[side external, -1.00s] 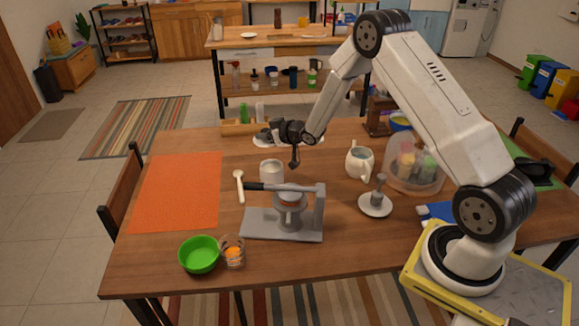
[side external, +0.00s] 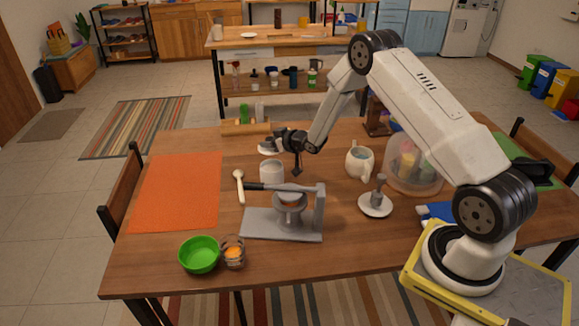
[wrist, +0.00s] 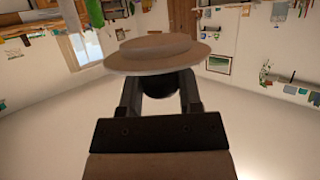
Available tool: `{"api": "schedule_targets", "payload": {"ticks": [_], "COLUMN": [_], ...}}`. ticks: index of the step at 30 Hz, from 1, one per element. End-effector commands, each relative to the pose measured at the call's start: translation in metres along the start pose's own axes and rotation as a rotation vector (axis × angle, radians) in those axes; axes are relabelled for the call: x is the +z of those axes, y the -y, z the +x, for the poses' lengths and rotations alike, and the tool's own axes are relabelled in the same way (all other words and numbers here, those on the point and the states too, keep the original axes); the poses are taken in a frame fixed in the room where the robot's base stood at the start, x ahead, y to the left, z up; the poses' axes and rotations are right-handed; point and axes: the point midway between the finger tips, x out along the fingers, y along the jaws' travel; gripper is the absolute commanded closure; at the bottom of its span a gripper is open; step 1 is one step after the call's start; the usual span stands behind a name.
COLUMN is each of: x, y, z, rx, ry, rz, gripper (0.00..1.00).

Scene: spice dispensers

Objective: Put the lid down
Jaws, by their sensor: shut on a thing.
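The lid (wrist: 158,55) is a pale round disc with a raised centre and a dark knob beneath it in the wrist view. My gripper (wrist: 160,88) is shut on the knob. In the side view my gripper (side external: 278,141) is behind the pale canister (side external: 271,175). The lid also shows there as a pale shape (side external: 267,150) at the fingertips, partly hidden. It appears held apart from the canister, but its exact height above the table is unclear. The canister stands upright on the table with no lid on it.
A grey press (side external: 282,224) with a dark handle stands in front of the canister, and a pale spoon (side external: 239,185) lies to its left. A jug (side external: 360,163) and a grey stamper-like tool (side external: 375,205) stand at right. The orange mat (side external: 180,195) is empty.

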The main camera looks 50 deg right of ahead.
Motion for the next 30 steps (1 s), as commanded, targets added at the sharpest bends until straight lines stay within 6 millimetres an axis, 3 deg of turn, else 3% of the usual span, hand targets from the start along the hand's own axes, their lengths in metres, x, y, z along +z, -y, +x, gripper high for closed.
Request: {"api": "schedule_targets", "payload": {"ticks": [6, 17, 30], "x": [0.021, 0.029, 0.059], "y": [0.0, 0.0, 0.0], "z": [0.009, 0.012, 0.025], "rx": [0.0, 0.0, 0.0], "ry": [-0.001, -0.001, -0.002], "rz": [0.0, 0.0, -0.001], "gripper": [1.0, 1.0, 1.0]}}
